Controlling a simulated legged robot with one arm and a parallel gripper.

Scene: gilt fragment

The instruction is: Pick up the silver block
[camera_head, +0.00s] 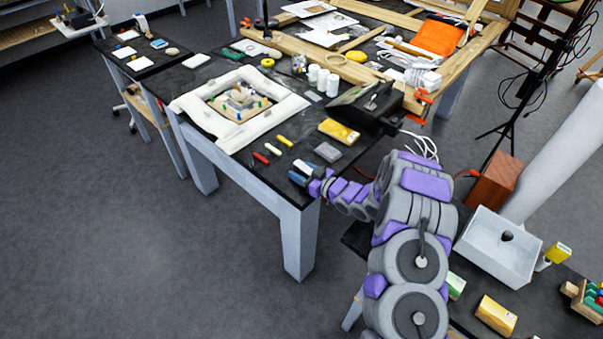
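A flat, grey, silver-looking block (327,152) lies on the dark tabletop near the front right edge of the main table, below a yellow block. My gripper (305,176) is at the end of my grey and purple arm, over the table's front corner. It is to the lower left of the silver block and apart from it. Two small bluish parts show at its tip, too small to tell whether they are fingers or things on the table. The silver block's top is in plain view.
The yellow block (339,131) lies just above the silver one. A black stand (368,108) is to its right. Red, white and yellow small tools (273,150) lie to its left, beside a padded frame (203,115). A white bin (498,247) is on another table.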

